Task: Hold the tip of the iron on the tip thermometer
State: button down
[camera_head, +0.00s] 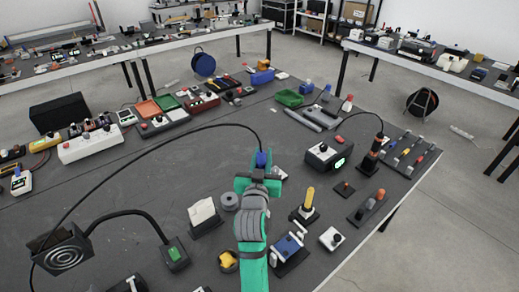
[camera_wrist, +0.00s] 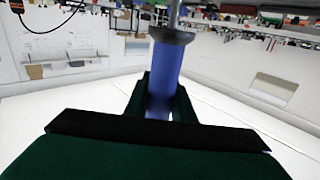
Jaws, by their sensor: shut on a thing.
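My gripper (camera_head: 262,168) is shut on the iron, gripping its blue handle (camera_head: 261,159) above the dark bench. In the wrist view, the blue handle (camera_wrist: 164,75) stands between the two dark green fingers (camera_wrist: 160,105). A grey collar and thin shaft rise from it and leave the top edge, so the tip is out of view there. In the head view the tip is hidden or too small to tell. I cannot identify the tip thermometer with certainty; a small white box with a dark knob (camera_head: 332,239) sits to the right of my arm.
A station with a green display (camera_head: 329,157) and a black-and-orange stand (camera_head: 372,155) are to the right. A yellow-handled tool (camera_head: 308,203) stands upright nearby. A fume fan (camera_head: 62,250) is at lower left. A black cable arcs across the bench. The bench middle left is clear.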

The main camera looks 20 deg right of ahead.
dwell(0.4)
notch_tip(320, 180, down, 8)
jog(key=shift+s, duration=0.15)
dwell(0.6)
jog(key=shift+f, duration=0.35)
dwell(0.8)
dwell(1.8)
jog(key=shift+r, duration=3.8)
jog(key=shift+a, duration=0.15)
